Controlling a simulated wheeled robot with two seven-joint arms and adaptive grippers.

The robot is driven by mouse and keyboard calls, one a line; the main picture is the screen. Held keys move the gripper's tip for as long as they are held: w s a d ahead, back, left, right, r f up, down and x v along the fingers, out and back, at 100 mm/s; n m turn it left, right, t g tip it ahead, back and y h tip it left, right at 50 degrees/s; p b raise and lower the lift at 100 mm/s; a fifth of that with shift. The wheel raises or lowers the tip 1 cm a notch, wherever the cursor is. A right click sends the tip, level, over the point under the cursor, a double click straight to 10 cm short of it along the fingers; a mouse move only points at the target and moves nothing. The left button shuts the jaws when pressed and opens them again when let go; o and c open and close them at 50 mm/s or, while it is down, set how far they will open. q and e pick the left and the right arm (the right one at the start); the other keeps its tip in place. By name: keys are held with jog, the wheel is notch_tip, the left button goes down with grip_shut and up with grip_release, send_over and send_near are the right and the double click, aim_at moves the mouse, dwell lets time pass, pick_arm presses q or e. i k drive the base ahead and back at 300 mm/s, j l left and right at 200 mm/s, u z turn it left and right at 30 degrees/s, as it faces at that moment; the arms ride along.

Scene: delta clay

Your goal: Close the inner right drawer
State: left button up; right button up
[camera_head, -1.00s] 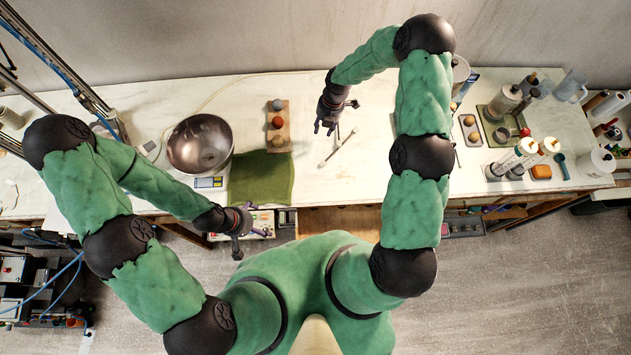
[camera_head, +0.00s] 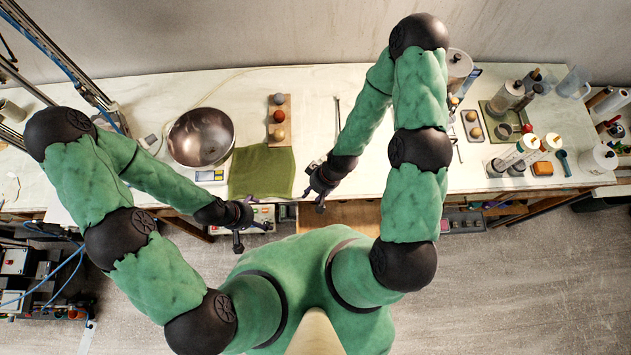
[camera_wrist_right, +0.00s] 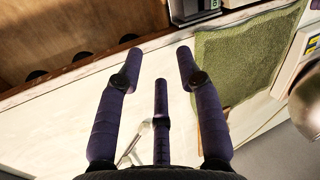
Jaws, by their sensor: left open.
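Below the table's front edge, an open drawer with grey compartments (camera_head: 462,222) shows right of my right arm. Another open drawer with pale and coloured contents (camera_head: 262,217) shows on the left. I cannot tell for certain which is the inner right drawer. My right gripper (camera_head: 316,192) is over the table's front edge, left of the grey drawer; its fingers are spread and empty in the right wrist view (camera_wrist_right: 157,62). My left gripper (camera_head: 246,228) is open beside the left drawer. Arms and the tabletop hide parts of the drawers.
A green cloth (camera_head: 261,173) lies by the front edge, near a metal bowl (camera_head: 200,138). A wooden board with balls (camera_head: 279,121) is behind the cloth. Bottles and trays crowd the right side. A brown wooden surface (camera_head: 340,215) lies below the table's middle edge.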

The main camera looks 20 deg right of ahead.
aim_at(363, 216)
jog(key=k+l, duration=0.25)
jog(key=k, duration=0.25)
jog(key=k+l, duration=0.25)
jog(key=k, duration=0.3)
jog(key=k+l, duration=0.25)
jog(key=k, duration=0.25)
